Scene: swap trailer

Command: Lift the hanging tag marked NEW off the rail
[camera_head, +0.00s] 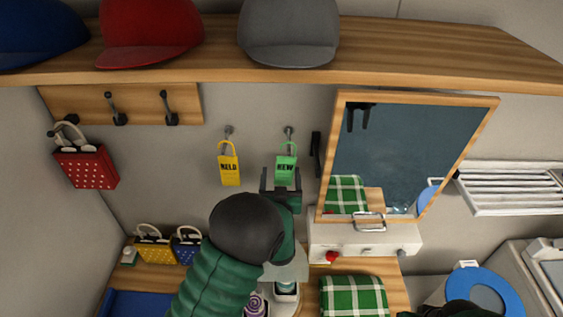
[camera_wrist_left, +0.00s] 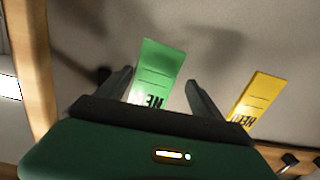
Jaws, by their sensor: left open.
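The green tag marked NEW (camera_head: 286,164) hangs from a small wall hook (camera_head: 289,131) in the head view. A yellow tag marked HELD (camera_head: 229,166) hangs on a separate hook to its left. My left gripper (camera_head: 281,180) is open at the lower part of the green tag. In the left wrist view, the green tag (camera_wrist_left: 158,72) shows between the two spread fingers (camera_wrist_left: 160,85), and I cannot tell whether they touch it. The yellow tag (camera_wrist_left: 257,98) is outside the fingers, to the right. My right gripper is not seen.
A shelf with caps (camera_head: 290,30) runs overhead. A red dotted bag (camera_head: 86,168) hangs at left. Green checked cloth (camera_head: 353,297) lies below.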

